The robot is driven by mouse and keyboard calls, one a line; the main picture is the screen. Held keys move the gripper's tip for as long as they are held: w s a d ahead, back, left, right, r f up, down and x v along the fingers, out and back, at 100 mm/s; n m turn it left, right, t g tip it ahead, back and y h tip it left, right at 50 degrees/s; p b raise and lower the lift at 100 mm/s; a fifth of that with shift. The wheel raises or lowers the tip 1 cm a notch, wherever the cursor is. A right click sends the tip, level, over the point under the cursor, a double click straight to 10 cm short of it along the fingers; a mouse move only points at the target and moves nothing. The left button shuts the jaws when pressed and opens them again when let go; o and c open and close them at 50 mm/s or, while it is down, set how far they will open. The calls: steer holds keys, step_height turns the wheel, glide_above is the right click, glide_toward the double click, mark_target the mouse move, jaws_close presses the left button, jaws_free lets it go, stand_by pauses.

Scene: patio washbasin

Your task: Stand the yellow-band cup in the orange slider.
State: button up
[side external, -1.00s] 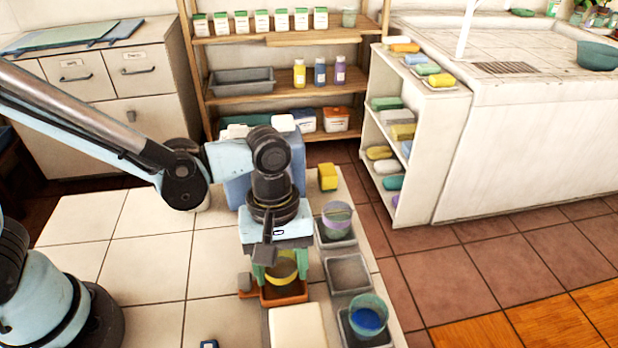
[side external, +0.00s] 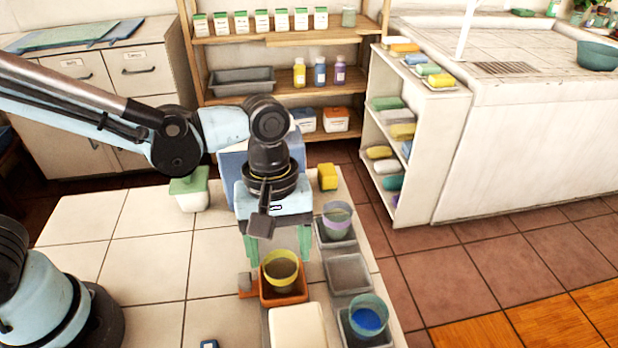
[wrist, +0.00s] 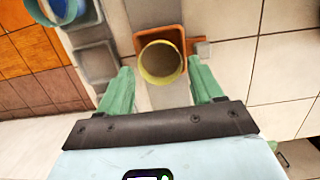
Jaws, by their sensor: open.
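The yellow-band cup (side external: 280,268) stands in the orange slider (side external: 284,294), a square orange tray with a grey knob on its left side. The wrist view shows the cup (wrist: 160,62) from above, its open mouth inside the rim of the orange slider (wrist: 150,37). My gripper (side external: 277,258) is open. Its green fingers (wrist: 160,84) are spread on either side of the cup and slightly back from it, apart from it. Nothing is held. The cup's base is hidden by the slider wall.
To the right are grey trays: one holds a purple-band cup (side external: 337,217), one is empty (side external: 348,273), and one holds a cup with blue contents (side external: 368,315). A white block (side external: 297,328) lies in front. A sponge (side external: 327,177) and a green-lidded container (side external: 190,191) stand behind.

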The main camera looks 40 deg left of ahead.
step_height(320, 180, up, 8)
steer(key=a, duration=0.1)
steer(key=w+a+f+m+t+y, duration=0.1)
steer(key=a+m+t, duration=0.7)
steer(key=a, duration=1)
steer(key=shift+w+a+f+m, duration=0.3)
steer(key=shift+w+m, duration=0.1)
steer(key=shift+m, duration=0.1)
